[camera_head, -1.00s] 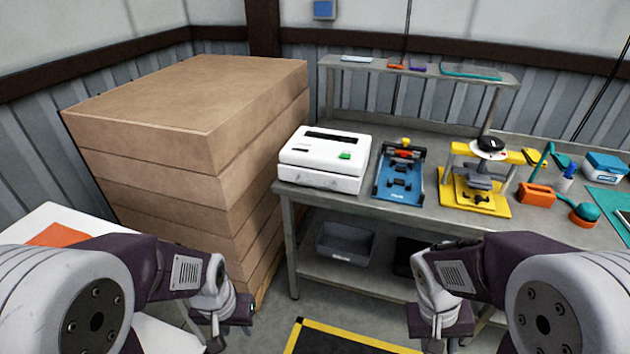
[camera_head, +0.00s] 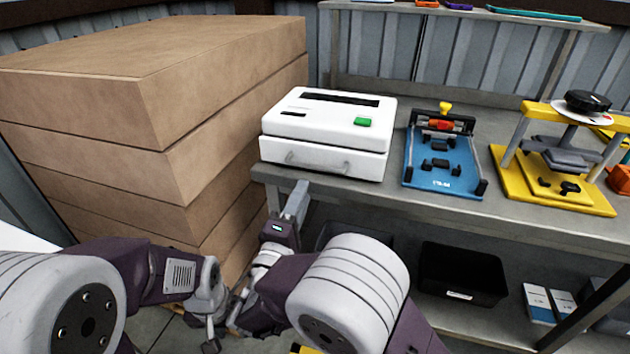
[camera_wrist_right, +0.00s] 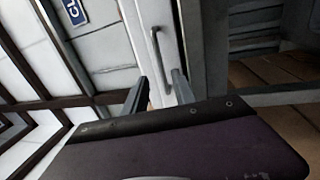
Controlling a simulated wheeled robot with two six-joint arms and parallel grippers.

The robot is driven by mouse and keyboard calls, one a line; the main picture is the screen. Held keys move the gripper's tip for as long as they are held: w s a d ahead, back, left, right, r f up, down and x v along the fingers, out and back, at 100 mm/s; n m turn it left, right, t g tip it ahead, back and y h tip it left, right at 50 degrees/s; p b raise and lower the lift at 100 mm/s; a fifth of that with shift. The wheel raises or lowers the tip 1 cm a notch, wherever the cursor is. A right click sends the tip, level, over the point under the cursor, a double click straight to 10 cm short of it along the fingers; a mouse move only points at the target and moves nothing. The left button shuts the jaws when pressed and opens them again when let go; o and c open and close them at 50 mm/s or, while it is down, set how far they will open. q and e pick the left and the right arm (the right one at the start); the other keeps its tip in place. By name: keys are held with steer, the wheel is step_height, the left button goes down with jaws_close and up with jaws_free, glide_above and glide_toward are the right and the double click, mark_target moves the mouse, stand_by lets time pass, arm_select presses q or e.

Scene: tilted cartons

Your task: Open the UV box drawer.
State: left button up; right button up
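The UV box (camera_head: 330,125) is a white case with a green button on top, standing at the left end of the grey bench. My right gripper (camera_head: 297,196) is just in front of and below the drawer. In the right wrist view, my right gripper (camera_wrist_right: 160,86) has its two fingers apart, with the handle (camera_wrist_right: 157,48) showing ahead between them; contact cannot be told. My left gripper (camera_head: 211,343) is low at the bottom edge, its fingers too unclear to judge.
Stacked brown cartons (camera_head: 150,80) stand close left of the bench (camera_head: 390,200). A blue fixture (camera_head: 445,165) and a yellow press (camera_head: 560,165) stand right of the box. A black bin (camera_head: 462,272) sits on the lower shelf.

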mark_target(315, 166)
steer(key=x, duration=0.9)
steer(key=shift+w+d, duration=0.1)
steer(key=shift+w, duration=0.2)
steer(key=shift+c, duration=0.3)
jaws_close()
stand_by(0.7)
